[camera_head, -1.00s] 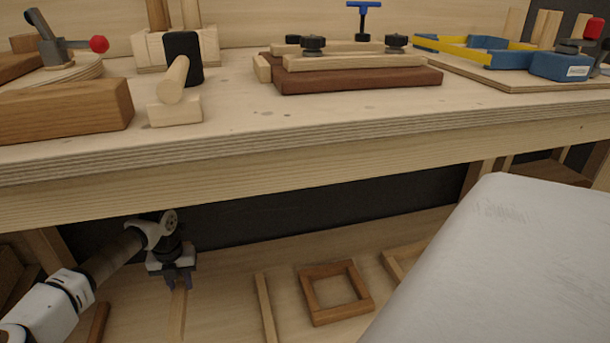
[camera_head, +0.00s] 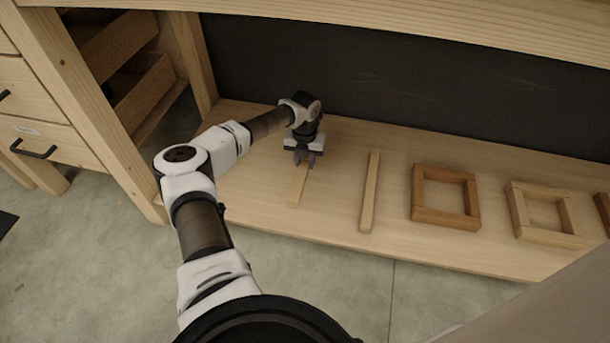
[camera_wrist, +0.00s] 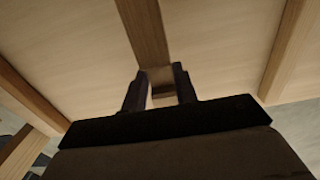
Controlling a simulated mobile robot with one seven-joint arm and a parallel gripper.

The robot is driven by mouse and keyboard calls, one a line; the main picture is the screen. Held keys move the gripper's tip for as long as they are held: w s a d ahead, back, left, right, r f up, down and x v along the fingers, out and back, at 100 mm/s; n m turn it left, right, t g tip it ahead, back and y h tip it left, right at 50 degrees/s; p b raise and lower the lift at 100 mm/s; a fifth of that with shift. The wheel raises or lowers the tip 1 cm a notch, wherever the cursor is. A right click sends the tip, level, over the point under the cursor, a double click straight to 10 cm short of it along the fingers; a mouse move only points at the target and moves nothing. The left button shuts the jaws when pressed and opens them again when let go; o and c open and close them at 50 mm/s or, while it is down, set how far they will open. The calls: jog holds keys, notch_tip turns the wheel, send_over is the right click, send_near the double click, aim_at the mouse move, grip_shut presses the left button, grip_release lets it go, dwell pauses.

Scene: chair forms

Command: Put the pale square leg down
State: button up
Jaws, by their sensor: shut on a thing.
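The pale square leg (camera_head: 298,187) is a light wooden bar that reaches from my gripper toward the front of the low shelf. My gripper (camera_head: 304,161) points down and is shut on the leg's far end. In the wrist view, the leg (camera_wrist: 146,32) runs away from between the two dark fingers (camera_wrist: 160,88). The leg looks level and flat on the shelf or very close above it; I cannot tell whether it touches all along.
The low shelf (camera_head: 330,212) also holds another pale bar (camera_head: 370,190), a brown square frame (camera_head: 444,220) and a paler frame (camera_head: 540,238), all to the right. A dark back panel (camera_head: 400,85) stands behind. A wooden post (camera_head: 85,90) and drawers are at left.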

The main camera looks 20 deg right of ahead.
aim_at(305, 164)
jog(key=shift+f+b, duration=1.1)
jog(key=shift+f, duration=1.8)
jog(key=shift+f, duration=0.15)
jog(key=o, duration=1.1)
notch_tip(305, 164, up, 12)
jog(key=p, duration=0.5)
